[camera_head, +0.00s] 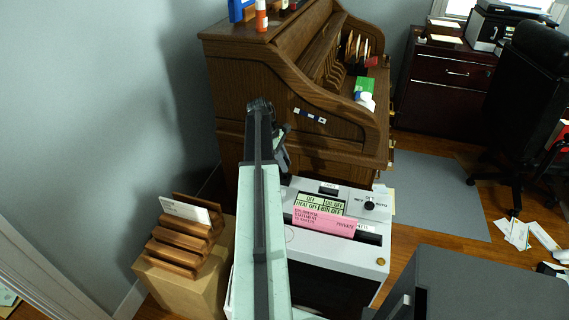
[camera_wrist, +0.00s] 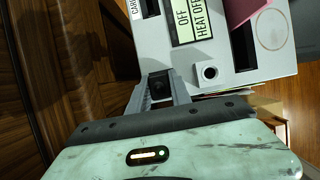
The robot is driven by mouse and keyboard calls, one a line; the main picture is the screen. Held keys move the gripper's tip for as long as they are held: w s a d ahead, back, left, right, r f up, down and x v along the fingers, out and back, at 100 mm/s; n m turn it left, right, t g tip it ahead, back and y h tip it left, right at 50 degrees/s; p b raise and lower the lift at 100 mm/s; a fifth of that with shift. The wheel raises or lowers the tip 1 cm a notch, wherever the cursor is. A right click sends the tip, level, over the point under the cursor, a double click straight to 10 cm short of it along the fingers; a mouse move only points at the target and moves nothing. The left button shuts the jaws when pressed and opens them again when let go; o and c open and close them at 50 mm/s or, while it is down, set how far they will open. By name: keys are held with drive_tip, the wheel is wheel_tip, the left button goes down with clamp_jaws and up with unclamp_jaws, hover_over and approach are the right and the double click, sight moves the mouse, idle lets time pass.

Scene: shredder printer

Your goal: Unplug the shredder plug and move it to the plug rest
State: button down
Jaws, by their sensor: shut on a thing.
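My gripper (camera_wrist: 160,88) is shut on a small black block, seemingly the shredder plug (camera_wrist: 160,81), beside the shredder's edge in the wrist view. Whether the plug still sits in a socket cannot be told. The white shredder (camera_wrist: 222,88) fills the upper right of that view. In the head view the shredder (camera_head: 325,248) stands right of my arm, with a pink sheet (camera_head: 322,222) in its slot and green OFF labels. My gripper (camera_head: 283,158) is partly hidden by my arm there. No plug rest can be clearly identified.
A wooden slotted rack (camera_head: 178,250) with a white card stands on a cardboard box (camera_head: 190,290) left of my arm. A brown roll-top desk (camera_head: 250,60) stands behind. A dark grey cabinet (camera_head: 480,285) is at the lower right. Papers (camera_head: 515,235) lie on the floor.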

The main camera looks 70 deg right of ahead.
drive_tip(key=shift+r+p, duration=0.35)
drive_tip(key=shift+r, duration=0.35)
drive_tip(key=shift+f, duration=0.1)
drive_tip(key=shift+n, duration=0.5)
drive_tip(key=a+r+n+h+p, duration=0.2)
drive_tip(key=a+r+n+p, duration=0.1)
drive_tip(key=a, duration=0.6)
drive_tip(key=shift+s+r+n+t+p, duration=0.3)
drive_tip(key=shift+r+n+t+p, duration=0.15)
drive_tip(key=shift+n, duration=0.55)
